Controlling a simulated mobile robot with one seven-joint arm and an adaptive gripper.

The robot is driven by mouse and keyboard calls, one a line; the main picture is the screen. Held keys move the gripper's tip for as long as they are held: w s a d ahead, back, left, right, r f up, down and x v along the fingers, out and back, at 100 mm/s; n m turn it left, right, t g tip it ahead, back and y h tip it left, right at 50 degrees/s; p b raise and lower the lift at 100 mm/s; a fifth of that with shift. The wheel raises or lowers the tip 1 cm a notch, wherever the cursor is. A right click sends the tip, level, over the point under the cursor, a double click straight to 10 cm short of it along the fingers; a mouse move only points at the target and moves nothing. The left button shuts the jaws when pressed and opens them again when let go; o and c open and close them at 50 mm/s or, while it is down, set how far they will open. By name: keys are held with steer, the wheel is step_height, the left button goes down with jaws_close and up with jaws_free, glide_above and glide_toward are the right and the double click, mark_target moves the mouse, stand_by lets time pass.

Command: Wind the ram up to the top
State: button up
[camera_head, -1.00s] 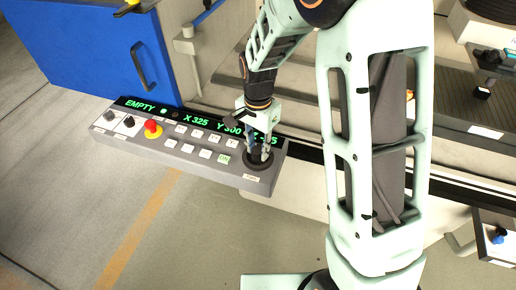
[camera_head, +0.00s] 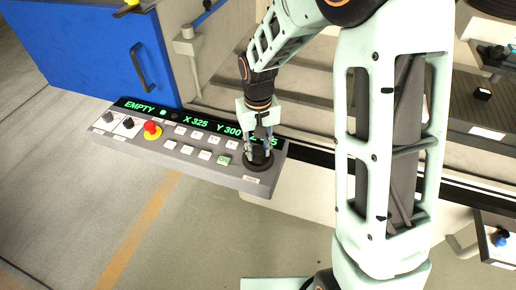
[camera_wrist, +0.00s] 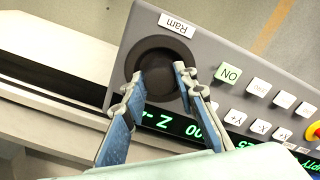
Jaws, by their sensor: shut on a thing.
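The ram knob (camera_head: 257,163) is a round, dark dial at the right end of the grey control panel. In the wrist view the dark dial (camera_wrist: 158,52) sits beside a white "Ram" label (camera_wrist: 176,24). My gripper (camera_head: 259,149) reaches down onto the knob and is shut on it. Its two blue-padded fingers (camera_wrist: 158,76) lie across the dial in the wrist view, one on each side of its middle. The green display (camera_head: 198,124) reads EMPTY, X 325, Y 300 and a Z value partly hidden behind my gripper. The ram itself is not clearly identifiable.
The panel carries a red stop button (camera_head: 152,128), two dark knobs, several white buttons and a green ON button (camera_head: 224,160). A blue cabinet door (camera_head: 95,50) stands behind left. A dark machine table (camera_head: 485,110) is at the right. The floor in front is open.

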mark_target(258, 151)
steer(key=n, duration=0.4)
steer(key=shift+r+n+p, duration=0.1)
steer(key=shift+n+p, duration=0.2)
steer(key=n+p, duration=0.1)
steer(key=n, duration=0.4)
steer(key=shift+p, duration=0.35)
steer(key=n+p, duration=0.2)
steer(key=n, duration=0.3)
steer(key=n+p, duration=0.2)
steer(key=n, duration=0.2)
steer(key=shift+n, duration=0.3)
steer(key=o, duration=1.2)
steer(key=shift+c, duration=0.2)
step_height(258, 151, up, 12)
